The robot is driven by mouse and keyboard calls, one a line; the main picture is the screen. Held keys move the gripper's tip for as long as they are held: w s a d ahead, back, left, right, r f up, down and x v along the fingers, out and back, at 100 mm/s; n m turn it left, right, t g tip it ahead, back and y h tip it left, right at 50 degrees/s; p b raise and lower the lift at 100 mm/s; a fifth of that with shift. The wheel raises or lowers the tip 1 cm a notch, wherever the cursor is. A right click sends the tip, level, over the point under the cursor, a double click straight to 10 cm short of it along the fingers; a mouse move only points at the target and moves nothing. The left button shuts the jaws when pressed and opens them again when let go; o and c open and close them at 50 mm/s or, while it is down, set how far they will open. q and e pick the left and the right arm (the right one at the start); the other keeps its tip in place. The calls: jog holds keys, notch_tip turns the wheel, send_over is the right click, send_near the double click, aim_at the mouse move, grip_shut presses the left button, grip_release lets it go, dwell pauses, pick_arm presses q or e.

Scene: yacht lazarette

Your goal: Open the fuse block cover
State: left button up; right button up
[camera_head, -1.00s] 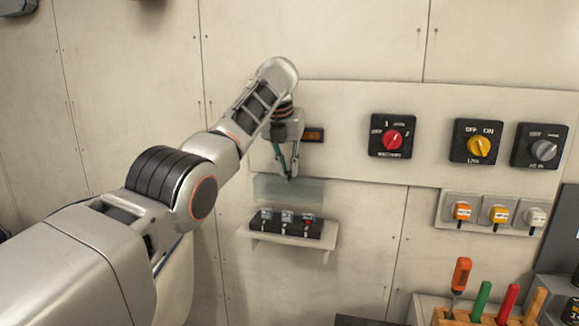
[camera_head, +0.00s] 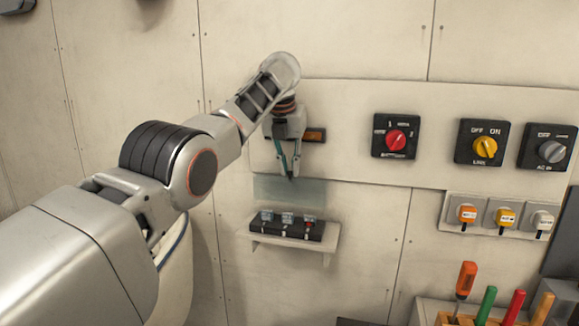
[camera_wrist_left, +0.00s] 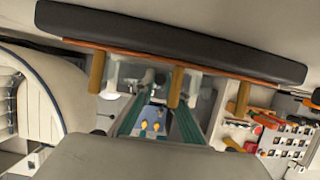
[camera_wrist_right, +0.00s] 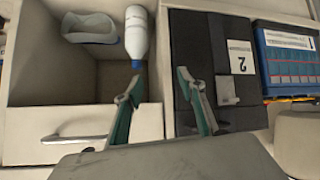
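The fuse block (camera_head: 287,227) is a black strip with several small fuses on a little wall shelf. Its clear cover (camera_head: 290,190) stands upright against the wall behind and above the fuses, so the fuses show uncovered. My left gripper (camera_head: 290,176) points down in front of the cover's upper edge; whether it touches cannot be told. In the left wrist view its teal fingers (camera_wrist_left: 157,115) stand apart with nothing clearly between them. My right gripper (camera_wrist_right: 162,95) shows only in its wrist view, with its fingers wide apart and empty.
Rotary switches, red (camera_head: 396,140), yellow (camera_head: 484,147) and grey (camera_head: 551,151), line the panel at right. Near the right gripper are a white bottle (camera_wrist_right: 136,35) and a black box (camera_wrist_right: 228,70).

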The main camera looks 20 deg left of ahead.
pick_arm(q)
jog(key=o, duration=0.4)
jog(key=shift+s+f, duration=0.1)
jog(key=shift+f, duration=0.1)
jog(key=shift+r, duration=0.1)
jog(key=shift+r, duration=0.1)
jog(key=v, duration=0.7)
jog(key=shift+r, duration=0.15)
